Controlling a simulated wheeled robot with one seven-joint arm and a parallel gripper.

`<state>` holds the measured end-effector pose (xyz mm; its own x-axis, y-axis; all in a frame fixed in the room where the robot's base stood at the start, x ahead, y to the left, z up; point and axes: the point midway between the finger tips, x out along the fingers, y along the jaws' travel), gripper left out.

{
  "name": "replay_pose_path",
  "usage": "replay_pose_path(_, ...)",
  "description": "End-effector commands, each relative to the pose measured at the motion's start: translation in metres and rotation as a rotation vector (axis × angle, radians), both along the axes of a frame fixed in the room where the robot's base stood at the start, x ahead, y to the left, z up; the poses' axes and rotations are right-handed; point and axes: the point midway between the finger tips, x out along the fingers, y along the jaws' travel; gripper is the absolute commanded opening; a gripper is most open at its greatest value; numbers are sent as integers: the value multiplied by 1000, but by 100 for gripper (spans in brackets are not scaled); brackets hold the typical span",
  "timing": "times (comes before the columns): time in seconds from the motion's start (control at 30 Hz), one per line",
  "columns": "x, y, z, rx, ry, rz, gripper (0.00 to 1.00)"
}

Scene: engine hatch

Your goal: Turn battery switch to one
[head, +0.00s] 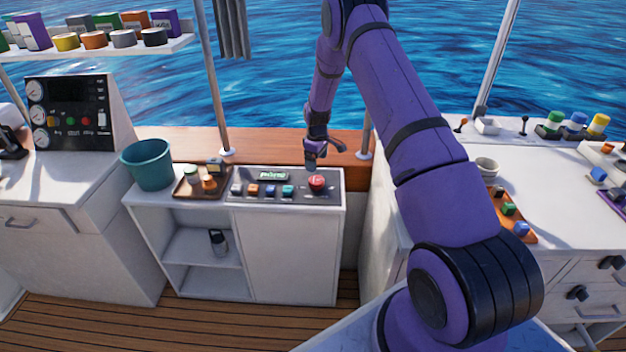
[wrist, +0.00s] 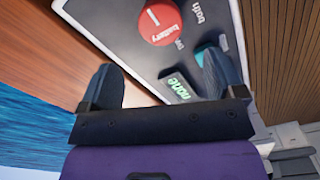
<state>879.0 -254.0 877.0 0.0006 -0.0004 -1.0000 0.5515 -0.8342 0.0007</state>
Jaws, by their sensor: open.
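The battery switch (head: 316,182) is a round red knob on a dark panel (head: 330,198). In the wrist view the red knob (wrist: 160,22) shows a short white line and the word "battery", with "both" printed beside it. A small display (head: 273,176) on the panel reads "none" in green; it also shows in the wrist view (wrist: 177,86). My gripper (head: 311,157) is above and just behind the knob. In the wrist view its two fingers (wrist: 161,70) are spread wide and empty, with the knob beyond their tips. Nothing is held.
Several coloured buttons (head: 262,190) sit left of the knob. A brown tray (head: 190,194) with small items and a teal bucket (head: 148,165) stand further left. The right counter (head: 560,200) holds a mug (head: 486,167) and an orange tray (head: 524,231).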

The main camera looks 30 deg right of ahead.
Motion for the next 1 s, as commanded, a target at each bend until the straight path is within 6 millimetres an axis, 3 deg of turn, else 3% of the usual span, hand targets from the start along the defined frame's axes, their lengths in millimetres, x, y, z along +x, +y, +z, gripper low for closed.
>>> replay_pose_path(0.3,-1,1,-56,1,3,0,88)
replay_pose_path(0.5,0,1,-82,0,1,-1,88)
replay_pose_path(0.97,0,1,-94,0,0,0,88)
replay_pose_path(1.0,0,1,-94,0,0,0,84)
